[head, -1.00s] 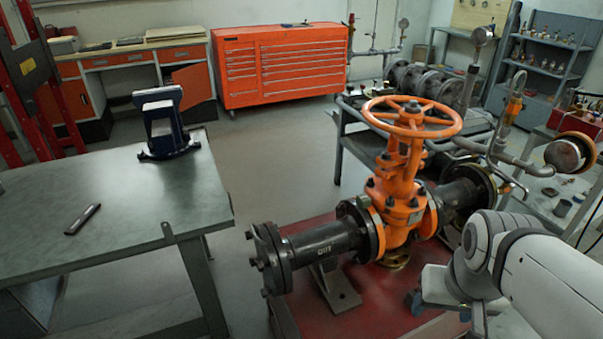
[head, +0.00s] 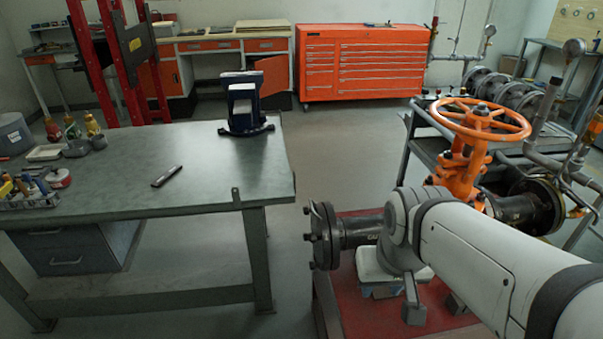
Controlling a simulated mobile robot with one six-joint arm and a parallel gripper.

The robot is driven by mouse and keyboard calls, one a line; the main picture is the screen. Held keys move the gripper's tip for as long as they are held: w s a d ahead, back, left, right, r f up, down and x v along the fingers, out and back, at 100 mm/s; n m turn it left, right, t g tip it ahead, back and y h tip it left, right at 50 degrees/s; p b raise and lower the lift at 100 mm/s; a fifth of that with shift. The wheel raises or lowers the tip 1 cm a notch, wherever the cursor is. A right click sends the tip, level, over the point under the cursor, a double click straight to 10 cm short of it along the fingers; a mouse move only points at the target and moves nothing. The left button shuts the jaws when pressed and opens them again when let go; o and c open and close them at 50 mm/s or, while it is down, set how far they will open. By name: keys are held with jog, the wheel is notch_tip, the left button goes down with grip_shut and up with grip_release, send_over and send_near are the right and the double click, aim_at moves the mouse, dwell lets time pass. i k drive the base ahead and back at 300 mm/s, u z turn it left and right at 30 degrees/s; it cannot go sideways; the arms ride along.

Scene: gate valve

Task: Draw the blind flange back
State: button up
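The blind flange (head: 320,238) is a dark round plate with bolts at the left end of the black pipe (head: 357,231). It sits against the pipe's end flange, and I see no clear gap between them. The pipe belongs to the orange gate valve (head: 463,170) with its handwheel (head: 480,117). My arm reaches in from the lower right and covers part of the pipe and the valve's lower body. My gripper (head: 384,290) shows only partly below my wrist, to the right of the flange and apart from it in the picture. Its fingertips are not clear.
A grey workbench (head: 215,192) with a blue vise (head: 245,108) and a dark bar (head: 167,176) stands left of the flange. A gap of open floor separates bench and valve. The red base plate (head: 340,298) lies under the pipe. A dark cart (head: 418,148) stands behind the valve.

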aim_at(318, 220)
jog(key=u, duration=0.1)
jog(key=k, duration=0.35)
jog(key=u, duration=0.05)
jog(key=i, duration=0.5)
jog(key=u, duration=0.05)
jog(key=k, duration=1.2)
jog(key=u, duration=0.7)
jog(key=i, duration=1.4)
jog(key=z, duration=0.65)
